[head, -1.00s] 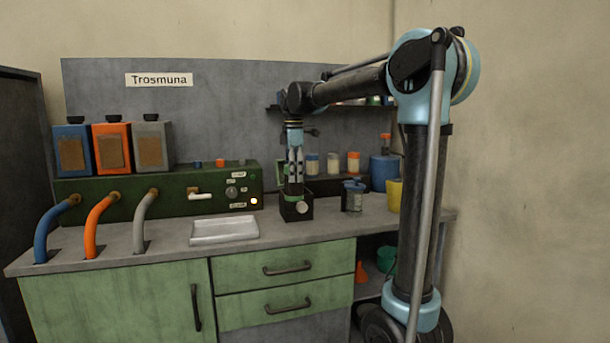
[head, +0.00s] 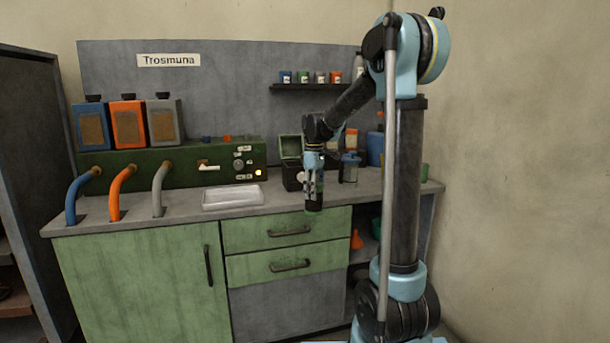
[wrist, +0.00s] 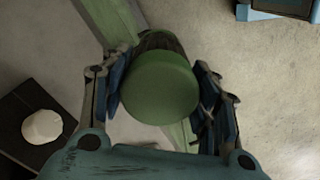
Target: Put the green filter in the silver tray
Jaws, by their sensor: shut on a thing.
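My gripper (head: 314,193) is shut on the green filter (wrist: 160,88), a round piece with a smooth green cap and a dark ribbed part behind it. In the wrist view the fingers (wrist: 160,95) press on it from both sides. The silver tray (head: 232,197) lies on the counter to the left of my gripper and looks empty. It is not clearly seen in the wrist view.
A black box (head: 291,178) with an open green lid stands behind my gripper; a lidded jar (head: 350,168) stands to its right. A green machine (head: 160,168) with hoses fills the counter's back left. Bare counter (head: 150,214) surrounds the tray.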

